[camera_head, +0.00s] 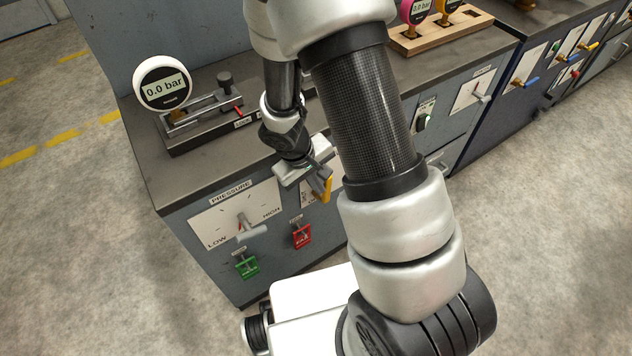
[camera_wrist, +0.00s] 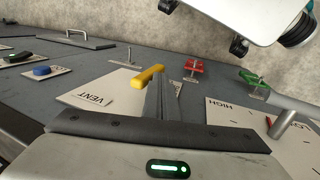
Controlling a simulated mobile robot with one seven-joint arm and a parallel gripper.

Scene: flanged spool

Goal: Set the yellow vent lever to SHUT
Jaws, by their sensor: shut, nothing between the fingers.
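The yellow vent lever (camera_head: 327,189) is on the front panel of the cabinet, partly covered by my gripper. In the wrist view the lever (camera_wrist: 147,77) shows beside my fingers, over a white plate marked VENT (camera_wrist: 112,86). My gripper (camera_head: 319,187) is shut and empty right at the lever. In the wrist view its fingertips (camera_wrist: 158,82) overlap the lever's near side; I cannot tell whether they touch it. The fingers hide the lever's pivot and part of the plate, and I cannot read the position marks.
A PRESSURE plate with a grey lever (camera_head: 250,230) is left of the vent. Below are a red switch (camera_head: 302,235) and a green switch (camera_head: 247,267). A gauge reading 0.0 bar (camera_head: 163,84) stands on the cabinet top. Floor in front is clear.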

